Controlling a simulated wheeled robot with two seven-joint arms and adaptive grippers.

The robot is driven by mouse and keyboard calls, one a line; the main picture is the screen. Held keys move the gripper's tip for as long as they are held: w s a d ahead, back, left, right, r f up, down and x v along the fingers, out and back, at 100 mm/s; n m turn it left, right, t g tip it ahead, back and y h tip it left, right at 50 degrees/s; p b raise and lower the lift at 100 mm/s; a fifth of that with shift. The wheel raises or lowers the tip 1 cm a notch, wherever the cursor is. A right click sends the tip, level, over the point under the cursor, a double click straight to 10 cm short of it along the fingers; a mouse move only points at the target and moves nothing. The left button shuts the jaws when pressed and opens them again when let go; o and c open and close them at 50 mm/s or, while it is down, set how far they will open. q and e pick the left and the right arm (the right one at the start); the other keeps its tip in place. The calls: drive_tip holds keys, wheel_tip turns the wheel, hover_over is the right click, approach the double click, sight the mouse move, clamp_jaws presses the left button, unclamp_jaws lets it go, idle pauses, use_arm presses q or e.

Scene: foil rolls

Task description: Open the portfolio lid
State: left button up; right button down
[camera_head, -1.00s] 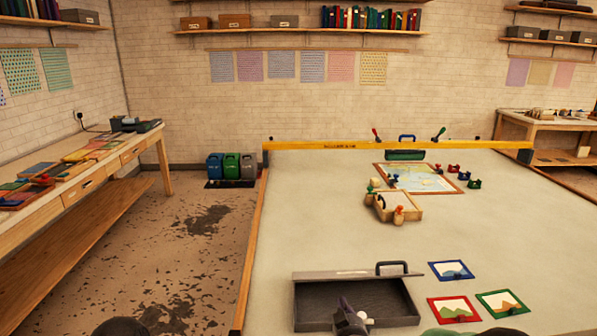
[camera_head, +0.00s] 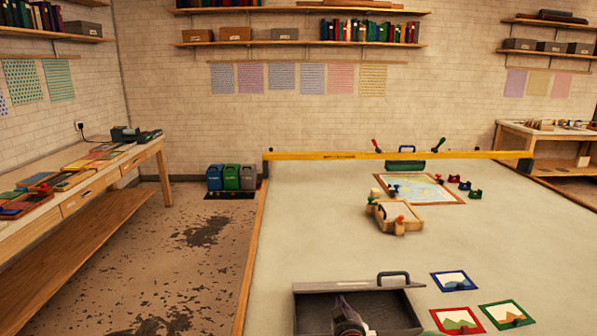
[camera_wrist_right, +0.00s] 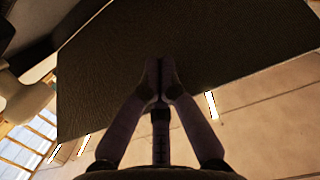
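The portfolio is a grey case (camera_head: 412,306) at the near edge of the table. A black handle (camera_head: 394,275) stands at its far right side. A light grey strip (camera_head: 335,286) runs along its far edge, and its inside looks dark. My right gripper (camera_head: 341,298) is in front of that dark area. In the right wrist view, its two fingertips (camera_wrist_right: 160,64) are together against or very near a large dark panel (camera_wrist_right: 215,45). Contact is unclear, and nothing shows between the fingers. My left gripper is not in view.
Framed pictures in blue (camera_head: 454,281), red (camera_head: 457,321) and green (camera_head: 507,314) lie right of the portfolio. A wooden tray (camera_head: 405,219) and a framed map (camera_head: 445,189) sit farther back. A yellow bar (camera_head: 330,155) spans the far edge.

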drive_tip(key=shift+w, duration=0.1)
drive_tip(key=shift+w+a+b, duration=0.2)
drive_tip(key=shift+w+b, duration=0.75)
drive_tip(key=shift+w, duration=3.2)
drive_tip(key=shift+w, duration=1.45)
drive_tip(key=shift+w+a+b, duration=0.1)
drive_tip(key=shift+w+b, duration=0.2)
drive_tip(key=shift+w, duration=2.2)
drive_tip(key=p, duration=0.2)
approach(337, 286)
drive_tip(key=shift+w+r, duration=0.65)
drive_tip(key=shift+w, duration=0.9)
drive_tip(key=shift+b, duration=0.3)
